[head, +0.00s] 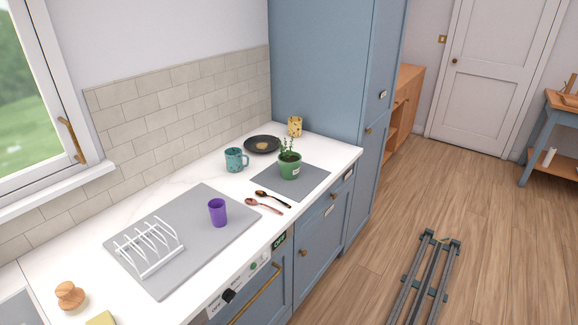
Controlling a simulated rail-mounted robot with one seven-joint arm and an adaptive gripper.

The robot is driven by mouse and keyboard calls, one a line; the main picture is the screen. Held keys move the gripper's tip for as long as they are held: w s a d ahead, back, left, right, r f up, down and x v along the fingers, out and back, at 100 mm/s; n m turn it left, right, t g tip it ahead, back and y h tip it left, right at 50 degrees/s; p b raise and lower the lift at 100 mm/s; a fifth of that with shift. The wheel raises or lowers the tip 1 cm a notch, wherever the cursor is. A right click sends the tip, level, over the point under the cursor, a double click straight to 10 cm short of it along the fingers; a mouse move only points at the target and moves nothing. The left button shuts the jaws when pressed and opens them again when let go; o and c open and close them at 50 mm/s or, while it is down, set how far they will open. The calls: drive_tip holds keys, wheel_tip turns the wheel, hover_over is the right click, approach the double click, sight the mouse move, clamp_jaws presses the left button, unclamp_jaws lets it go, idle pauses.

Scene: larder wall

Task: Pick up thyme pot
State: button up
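A green pot with a leafy green plant, which looks like the thyme pot (289,167), stands upright on a grey mat (314,174) on the white counter. It has a small pale label on its front. The mat lies near the counter's front edge, close to the tall blue cupboard. My gripper is not in view, so its state and its place relative to the pot are hidden.
A purple cup (217,212) and white rack (150,247) sit further left. The tall blue cupboard (322,70) bounds the counter's far end.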

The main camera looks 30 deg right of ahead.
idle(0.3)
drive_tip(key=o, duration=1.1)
